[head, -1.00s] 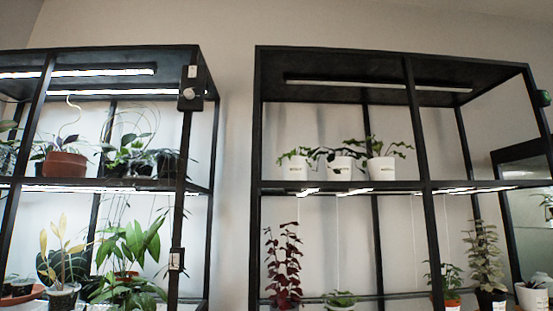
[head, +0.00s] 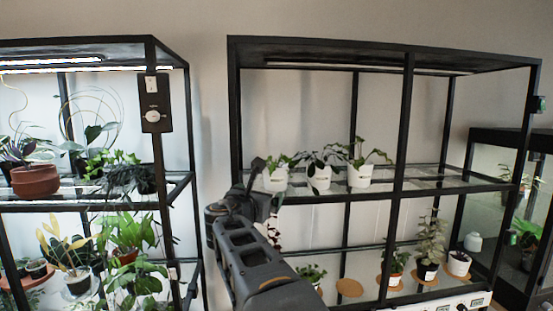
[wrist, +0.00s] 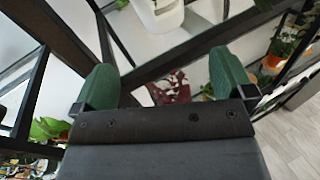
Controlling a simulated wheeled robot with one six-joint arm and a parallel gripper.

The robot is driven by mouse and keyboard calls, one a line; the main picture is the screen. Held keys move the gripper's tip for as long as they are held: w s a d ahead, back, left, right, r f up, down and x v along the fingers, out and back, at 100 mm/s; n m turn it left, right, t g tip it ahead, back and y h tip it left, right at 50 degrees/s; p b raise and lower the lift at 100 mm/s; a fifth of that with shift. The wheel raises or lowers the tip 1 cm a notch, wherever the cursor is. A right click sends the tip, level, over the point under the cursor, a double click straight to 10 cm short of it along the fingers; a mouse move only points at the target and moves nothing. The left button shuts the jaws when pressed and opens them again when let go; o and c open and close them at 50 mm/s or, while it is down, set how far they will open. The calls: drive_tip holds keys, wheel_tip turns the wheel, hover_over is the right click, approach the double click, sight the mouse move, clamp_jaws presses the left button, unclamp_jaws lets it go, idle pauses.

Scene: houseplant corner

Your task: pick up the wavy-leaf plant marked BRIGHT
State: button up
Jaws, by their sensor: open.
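Three white pots with leafy plants stand in a row on the upper shelf of the right rack: a left one (head: 275,178), a middle one (head: 319,177) and a right one (head: 360,175). Each seems to carry a label, too small to read, so I cannot tell which says BRIGHT. My gripper (head: 258,180) is in front of the rack, beside and partly over the left pot. In the wrist view its two green fingers (wrist: 164,78) are spread with nothing between them. A white pot (wrist: 160,16) shows beyond them at the top.
The black rack's shelf edge (head: 400,188) and posts frame the pots. A dark red plant (wrist: 170,88) shows below between my fingers. Several potted plants stand on the lower shelf, with an empty cork saucer (head: 349,288). The left rack holds a terracotta pot (head: 35,180).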

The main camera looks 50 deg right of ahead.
sight(273, 171)
drive_tip(key=shift+n+h, duration=0.3)
drive_tip(key=shift+n, duration=0.3)
drive_tip(key=w+d+r, duration=0.1)
drive_tip(key=d, duration=0.1)
drive_tip(key=w+d+r+p, duration=0.1)
drive_tip(key=d, duration=0.2)
drive_tip(key=w+d+r+p, duration=0.1)
drive_tip(key=d, duration=0.1)
drive_tip(key=shift+w+d+r, duration=0.2)
drive_tip(key=shift+w+r, duration=0.05)
drive_tip(key=shift+r, duration=0.1)
drive_tip(key=shift+p+x, duration=1.3)
drive_tip(key=shift+x, duration=1.85)
drive_tip(key=shift+f, duration=0.1)
drive_tip(key=shift+c, duration=0.4)
drive_tip(key=c, duration=0.8)
